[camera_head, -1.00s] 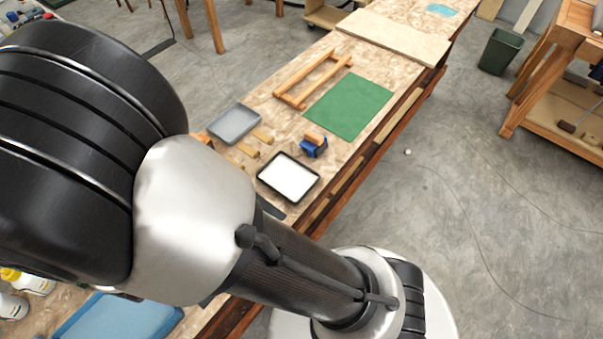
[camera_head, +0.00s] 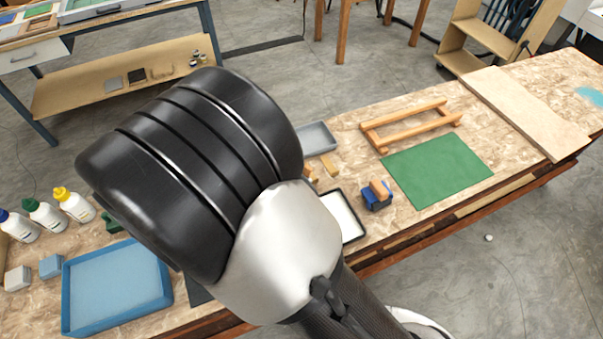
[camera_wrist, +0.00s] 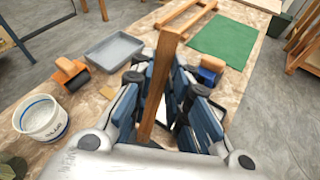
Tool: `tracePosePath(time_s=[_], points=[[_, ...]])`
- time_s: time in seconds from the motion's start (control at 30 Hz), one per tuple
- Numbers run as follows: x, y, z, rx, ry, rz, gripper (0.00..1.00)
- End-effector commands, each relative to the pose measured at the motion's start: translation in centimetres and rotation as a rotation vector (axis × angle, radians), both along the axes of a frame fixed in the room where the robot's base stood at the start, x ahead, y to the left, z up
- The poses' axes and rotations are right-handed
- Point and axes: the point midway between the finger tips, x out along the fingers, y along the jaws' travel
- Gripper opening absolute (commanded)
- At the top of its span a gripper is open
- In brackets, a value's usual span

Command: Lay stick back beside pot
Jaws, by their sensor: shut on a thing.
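My gripper (camera_wrist: 168,105) shows in the wrist view, its dark blue-grey fingers closed around a wooden stick (camera_wrist: 159,75). The stick stands nearly upright in the picture, its upper end well above the fingers. The white pot (camera_wrist: 42,118) stands on the bench at the left in the wrist view, apart from the stick. Its inside looks whitish and dark marks show on its side. In the head view my arm hides the gripper, the stick and the pot.
A grey tray (camera_wrist: 114,50), an orange-handled tool (camera_wrist: 69,71) and a blue tool (camera_wrist: 211,68) lie nearby. A green mat (camera_head: 437,171) and wooden frame (camera_head: 411,125) lie farther along. A blue tray (camera_head: 116,288) and several bottles (camera_head: 45,216) occupy the left end.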

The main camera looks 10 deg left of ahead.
Motion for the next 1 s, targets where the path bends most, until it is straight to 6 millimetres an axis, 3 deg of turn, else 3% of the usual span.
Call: tracePosePath(time_s=[0.03, 0.1, 0.43, 0.63, 1.0], points=[[0.0, -0.1, -1.7, -0.005, 0.003, 0.000, 0.02], [0.0, -0.1, -3.1, -0.004, 0.002, 0.000, 0.02], [0.0, 0.0, -5.8, -0.001, 0.000, 0.000, 0.02], [0.0, 0.0, -8.9, -0.001, 0.001, -0.001, 0.02], [0.0, 0.0, -9.3, 0.001, 0.000, 0.000, 0.02]])
